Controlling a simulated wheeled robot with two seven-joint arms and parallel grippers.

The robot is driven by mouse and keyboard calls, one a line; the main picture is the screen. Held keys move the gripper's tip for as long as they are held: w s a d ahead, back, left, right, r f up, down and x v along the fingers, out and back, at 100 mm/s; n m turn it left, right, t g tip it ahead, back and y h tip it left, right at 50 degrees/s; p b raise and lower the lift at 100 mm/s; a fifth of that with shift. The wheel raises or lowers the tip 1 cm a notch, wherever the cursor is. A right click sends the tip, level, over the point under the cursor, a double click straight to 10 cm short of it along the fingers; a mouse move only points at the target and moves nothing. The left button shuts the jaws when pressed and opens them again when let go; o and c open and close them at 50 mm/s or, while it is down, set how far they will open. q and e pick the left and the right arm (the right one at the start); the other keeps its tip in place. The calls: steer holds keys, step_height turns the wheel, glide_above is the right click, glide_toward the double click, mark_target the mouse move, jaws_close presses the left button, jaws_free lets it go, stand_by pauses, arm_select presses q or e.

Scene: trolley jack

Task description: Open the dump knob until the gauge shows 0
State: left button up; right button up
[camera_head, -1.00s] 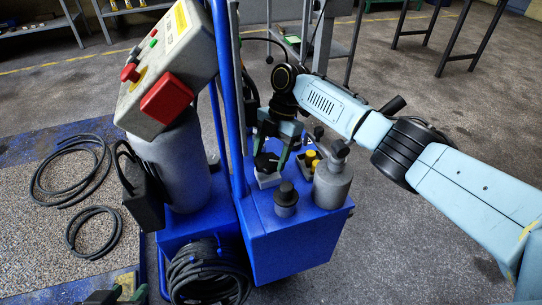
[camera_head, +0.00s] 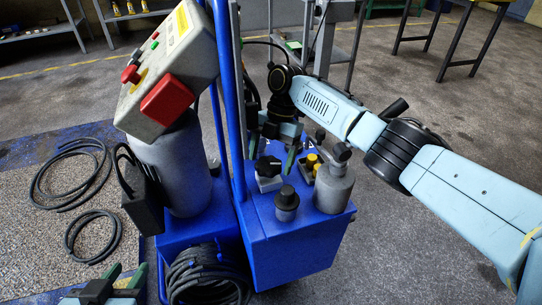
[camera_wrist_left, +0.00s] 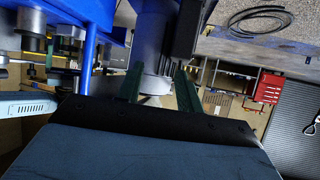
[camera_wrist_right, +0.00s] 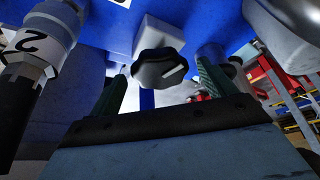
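A black knob (camera_head: 268,166) on a pale block sits on top of the blue box, and I take it for the dump knob. My right gripper (camera_head: 273,151) is just behind and above it, with fingers apart and not gripping it. In the right wrist view the knob (camera_wrist_right: 160,68), with a pale line on its face, lies between the two open green fingers, seemingly beyond their tips. My left gripper (camera_head: 126,273) is open and empty at the bottom left; in its wrist view a grey cylinder shows beyond the fingers. I see no readable gauge face.
The blue box (camera_head: 290,235) also carries a black-capped grey cylinder (camera_head: 287,203), a yellow-topped fitting (camera_head: 312,161) and a grey bottle-like part (camera_head: 333,188). A blue upright and a control box (camera_head: 166,60) with a red part stand left. Black hoses (camera_head: 70,180) lie on the floor.

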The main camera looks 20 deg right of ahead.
steer(key=shift+r, duration=0.15)
steer(key=shift+w+d+r, duration=0.1)
steer(key=shift+r, duration=0.15)
arm_select(q)
steer(key=s+a+f+g+y+p, duration=0.2)
steer(key=s+a+f+g, duration=0.3)
steer(key=s, duration=0.6)
step_height(320, 180, down, 3)
steer(key=g+p, duration=0.1)
steer(key=g, duration=0.2)
steer(key=shift+n+y, duration=0.3)
arm_select(e)
steer(key=v, duration=1.2)
steer(key=shift+r, duration=0.25)
arm_select(q)
steer(key=shift+w+r+p, duration=0.1)
steer(key=shift+w+p, duration=0.05)
steer(key=shift+p, duration=0.15)
